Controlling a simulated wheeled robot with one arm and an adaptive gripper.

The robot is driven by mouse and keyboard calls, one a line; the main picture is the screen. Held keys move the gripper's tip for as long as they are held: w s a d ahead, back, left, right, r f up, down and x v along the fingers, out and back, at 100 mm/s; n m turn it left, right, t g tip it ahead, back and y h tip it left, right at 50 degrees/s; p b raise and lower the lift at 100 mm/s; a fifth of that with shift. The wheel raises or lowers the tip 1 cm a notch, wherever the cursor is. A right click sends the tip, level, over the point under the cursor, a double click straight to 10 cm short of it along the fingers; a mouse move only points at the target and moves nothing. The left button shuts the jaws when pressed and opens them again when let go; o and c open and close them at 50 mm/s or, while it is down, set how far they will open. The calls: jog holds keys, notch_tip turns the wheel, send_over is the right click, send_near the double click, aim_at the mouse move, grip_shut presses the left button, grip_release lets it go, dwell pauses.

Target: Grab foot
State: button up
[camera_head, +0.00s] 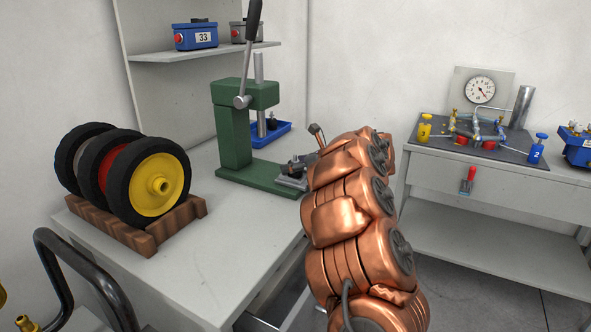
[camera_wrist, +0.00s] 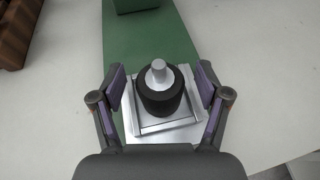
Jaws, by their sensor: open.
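The foot (camera_wrist: 161,98) is a black round body with a light grey metal stud on top. It stands upright on a square metal plate (camera_wrist: 132,125) on the green press base. My gripper (camera_wrist: 161,84) is open, with one finger to the left of the foot and one to the right. Gaps show on both sides, so neither finger appears to touch it. In the head view my gripper (camera_head: 298,165) is low over the front of the press base; the foot cannot be made out there.
The green press (camera_head: 234,130) with its black-tipped lever stands behind my gripper. Wheels (camera_head: 158,186) sit on a wooden rack (camera_head: 190,211) at the left. A second table (camera_head: 480,174) at the right carries a gauge and valves.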

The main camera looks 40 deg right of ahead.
jog(key=c, duration=1.3)
jog(key=shift+r, duration=0.1)
